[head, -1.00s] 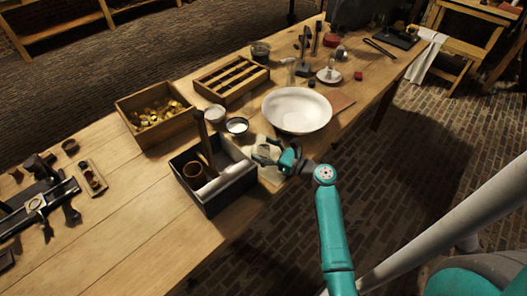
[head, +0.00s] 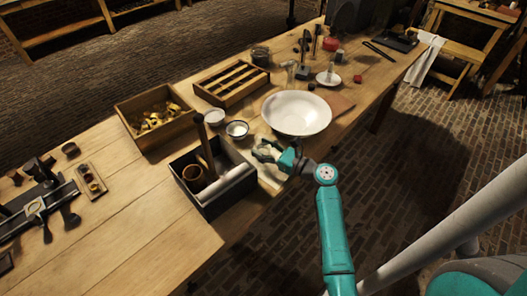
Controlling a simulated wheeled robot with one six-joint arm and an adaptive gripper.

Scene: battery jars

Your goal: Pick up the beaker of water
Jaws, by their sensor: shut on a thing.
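My gripper (head: 265,151) is at the front edge of the table, between the black tool box and the white bowl. Its fingers are closed around a pale, clear glass thing, which appears to be the beaker. The fingers and the pale paper-like patch behind it hide much of its outline. I cannot make out the water level, or whether its base touches the table.
The black box (head: 234,193) holding a cylinder and a brown pot stands close left. The wide white bowl (head: 297,113) is close right. Two small bowls, one here (head: 237,130), sit behind. A wooden tray (head: 232,82) and a box of brass pieces (head: 178,131) are farther back.

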